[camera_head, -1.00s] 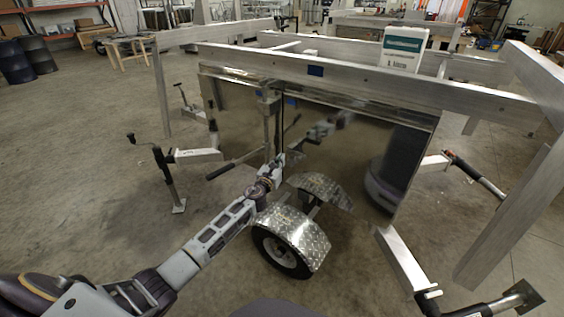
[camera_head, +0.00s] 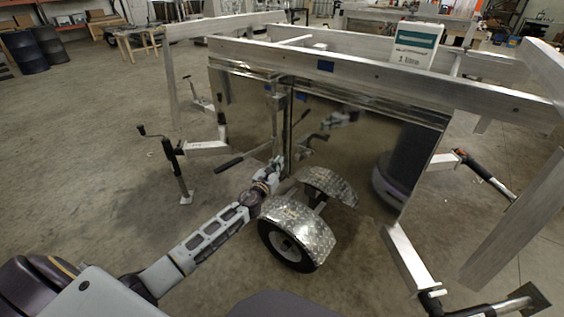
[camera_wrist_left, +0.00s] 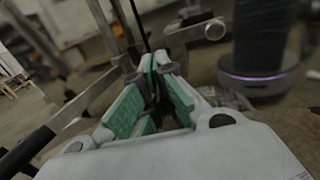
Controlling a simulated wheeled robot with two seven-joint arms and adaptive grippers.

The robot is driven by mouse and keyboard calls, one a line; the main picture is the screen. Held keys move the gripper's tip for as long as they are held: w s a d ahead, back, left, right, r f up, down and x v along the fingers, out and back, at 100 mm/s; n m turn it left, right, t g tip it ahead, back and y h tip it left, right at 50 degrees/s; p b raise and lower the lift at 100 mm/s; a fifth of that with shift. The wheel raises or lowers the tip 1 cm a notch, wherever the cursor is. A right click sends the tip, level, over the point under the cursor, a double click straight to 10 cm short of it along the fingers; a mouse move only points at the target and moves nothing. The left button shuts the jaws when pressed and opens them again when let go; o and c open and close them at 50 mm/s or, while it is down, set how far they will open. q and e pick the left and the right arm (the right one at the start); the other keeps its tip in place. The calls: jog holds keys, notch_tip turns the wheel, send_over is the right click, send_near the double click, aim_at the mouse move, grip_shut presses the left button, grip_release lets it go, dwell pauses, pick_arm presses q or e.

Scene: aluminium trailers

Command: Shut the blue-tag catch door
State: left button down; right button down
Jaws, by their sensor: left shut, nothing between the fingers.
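The trailer's polished door (camera_head: 375,135) mirrors the floor and my own body. A blue tag (camera_head: 325,66) is on the top rail; a blue patch lower on the polished face looks like its reflection. A vertical catch bar (camera_head: 276,115) stands at the seam left of the door, and a dark lever handle (camera_head: 230,163) juts left below it. My left gripper (camera_head: 277,163) is low beside the bar, in front of the polished face. In the left wrist view its green-padded fingers (camera_wrist_left: 158,62) are shut and empty. I cannot tell whether the door is fully closed. My right gripper is not in view.
A wheel with a tread-plate fender (camera_head: 300,232) stands below my left gripper. Jack stands (camera_head: 180,170) are at the left, and a rail post (camera_head: 515,220) and struts are at the right. A white box (camera_head: 414,45) sits on top. Open floor lies at the left.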

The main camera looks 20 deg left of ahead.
pick_arm(q)
jog(key=s, duration=0.3)
jog(key=shift+s+a, duration=0.2)
jog(key=shift+a, duration=0.15)
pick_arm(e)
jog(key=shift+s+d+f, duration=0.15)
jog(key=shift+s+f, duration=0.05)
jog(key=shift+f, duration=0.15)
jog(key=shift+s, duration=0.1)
